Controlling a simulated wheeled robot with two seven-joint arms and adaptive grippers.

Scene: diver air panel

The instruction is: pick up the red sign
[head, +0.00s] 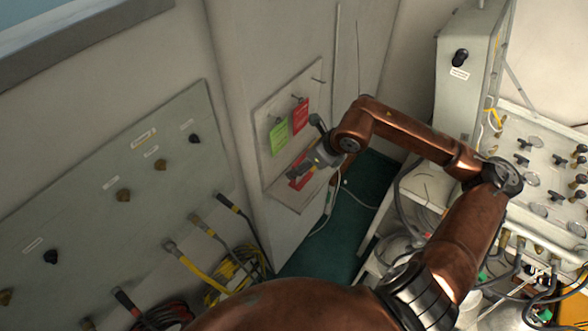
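A red sign (300,115) hangs from a hook at the upper right of a pale board on the wall. A second red sign (295,182) shows lower on the board, partly hidden by my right gripper (297,172). The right gripper is in front of the lower part of the board, with its fingers overlapping this lower red sign. I cannot tell if they are shut on it or only in front of it. A green sign (278,138) hangs left of the upper red sign. My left gripper is not in view.
The pale board (284,200) has a lower ledge. A grey panel with knobs (90,215) is at left, with yellow hoses (235,272) below. At right are a grey box (466,75), a valve panel (540,150) and a cluttered cart. Green floor (350,215) shows between.

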